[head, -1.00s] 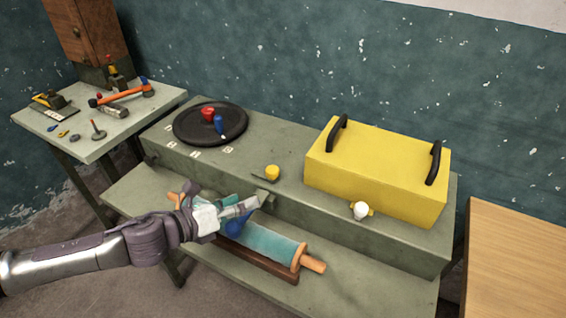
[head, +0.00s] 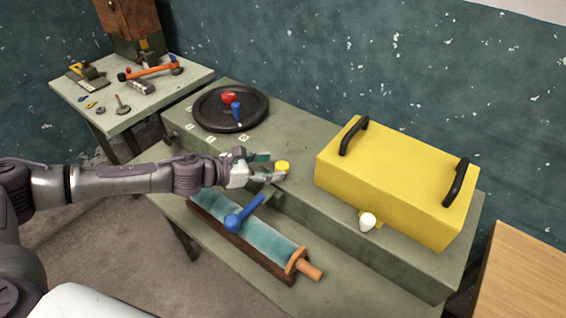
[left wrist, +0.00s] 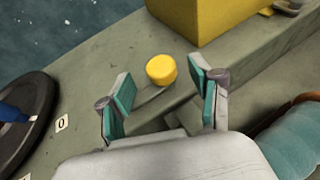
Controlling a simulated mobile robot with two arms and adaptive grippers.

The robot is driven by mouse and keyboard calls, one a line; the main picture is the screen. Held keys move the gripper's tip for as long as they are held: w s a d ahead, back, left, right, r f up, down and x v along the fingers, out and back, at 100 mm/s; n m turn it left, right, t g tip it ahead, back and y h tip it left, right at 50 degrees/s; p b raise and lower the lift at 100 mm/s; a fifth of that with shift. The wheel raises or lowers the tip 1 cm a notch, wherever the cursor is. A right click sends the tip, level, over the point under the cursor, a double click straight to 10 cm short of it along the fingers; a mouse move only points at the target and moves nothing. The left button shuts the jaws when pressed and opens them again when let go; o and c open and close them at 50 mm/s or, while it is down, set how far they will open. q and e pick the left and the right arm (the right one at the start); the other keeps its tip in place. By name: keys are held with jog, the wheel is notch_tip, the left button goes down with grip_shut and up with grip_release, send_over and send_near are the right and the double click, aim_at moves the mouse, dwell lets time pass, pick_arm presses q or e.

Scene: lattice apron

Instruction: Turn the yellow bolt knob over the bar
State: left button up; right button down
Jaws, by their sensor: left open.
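The yellow knob (head: 282,167) is a short round cap on the grey-green bench ledge, left of the yellow box. In the left wrist view the yellow knob (left wrist: 161,70) stands just beyond the opening between my fingertips, with a thin grey strip below it. I cannot tell whether that strip is the bar. My left gripper (head: 266,170) is open and empty, close to the knob on its left side. In the left wrist view the left gripper (left wrist: 161,86) shows two teal-padded fingers spread apart, with no clear contact. My right gripper is not in view.
The yellow box (head: 395,185) with black handles stands right of the knob. A black dial (head: 205,110) with red and blue parts lies left. A side table (head: 185,88) holds tools.

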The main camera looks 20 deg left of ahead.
aim_at(282, 165)
pick_arm(q)
jog(key=x, duration=0.3)
jog(key=shift+w+d+f, duration=0.1)
jog(key=shift+w+d, duration=0.05)
jog(key=shift+w, duration=0.1)
jog(key=shift+w+d+f, duration=0.15)
jog(key=shift+w+d, duration=0.1)
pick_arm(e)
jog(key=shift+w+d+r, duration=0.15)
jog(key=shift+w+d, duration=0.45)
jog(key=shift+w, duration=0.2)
pick_arm(q)
jog(key=c, duration=1.2)
jog(key=shift+o, duration=0.2)
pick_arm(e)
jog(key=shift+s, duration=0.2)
